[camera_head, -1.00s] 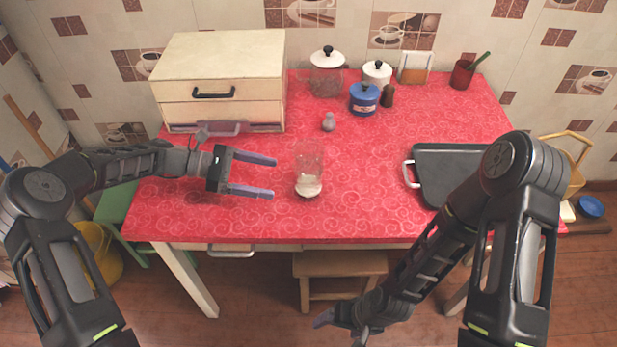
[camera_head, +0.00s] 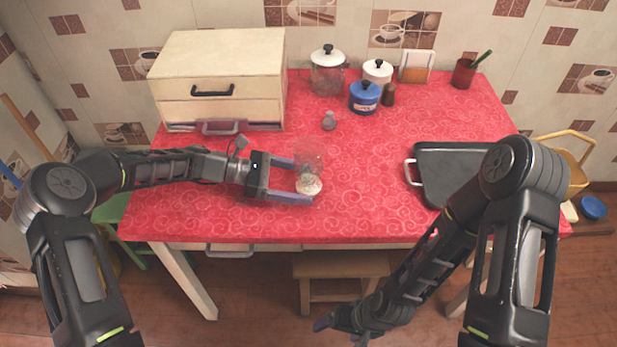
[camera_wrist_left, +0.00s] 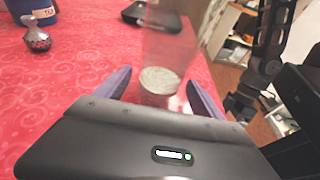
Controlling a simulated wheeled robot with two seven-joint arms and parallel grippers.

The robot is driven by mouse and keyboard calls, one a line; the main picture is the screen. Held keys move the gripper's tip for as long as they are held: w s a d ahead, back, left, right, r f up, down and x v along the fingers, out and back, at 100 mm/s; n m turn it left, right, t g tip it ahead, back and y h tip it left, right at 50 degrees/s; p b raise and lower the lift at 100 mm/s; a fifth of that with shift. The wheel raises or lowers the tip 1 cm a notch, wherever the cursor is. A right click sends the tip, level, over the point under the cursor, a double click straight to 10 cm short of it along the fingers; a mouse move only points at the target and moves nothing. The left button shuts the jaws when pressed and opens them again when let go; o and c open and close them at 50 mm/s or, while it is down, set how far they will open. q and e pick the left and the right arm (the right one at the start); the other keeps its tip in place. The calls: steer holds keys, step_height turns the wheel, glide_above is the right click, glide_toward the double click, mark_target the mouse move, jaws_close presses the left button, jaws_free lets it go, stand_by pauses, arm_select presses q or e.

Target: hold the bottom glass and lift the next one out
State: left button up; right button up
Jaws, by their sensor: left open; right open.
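The stacked glasses (camera_head: 308,158) stand upright on the red counter, transparent, with a pale whitish part (camera_head: 309,185) at the bottom. I cannot make out where one glass ends and another begins. In the left wrist view the glass stack (camera_wrist_left: 168,50) rises between the fingers, and its pale base (camera_wrist_left: 160,80) shows low between them. My left gripper (camera_head: 302,181) is open, its two fingers reaching to either side of the stack's lower part. Whether they touch it I cannot tell. My right gripper (camera_head: 320,325) is open and low, in front of the counter, away from the glasses.
A small grey shaker (camera_head: 329,121) stands behind the glasses. Lidded jars (camera_head: 364,98) are at the back, a cream drawer box (camera_head: 218,75) at the back left, and a dark tray (camera_head: 450,165) on the right. The counter (camera_head: 370,210) right of the glasses is clear.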

arm_select(q)
steer(key=shift+d+f, duration=0.15)
steer(key=shift+d, duration=0.35)
arm_select(e)
steer(key=shift+f, duration=0.1)
arm_select(q)
steer(key=shift+c, duration=0.4)
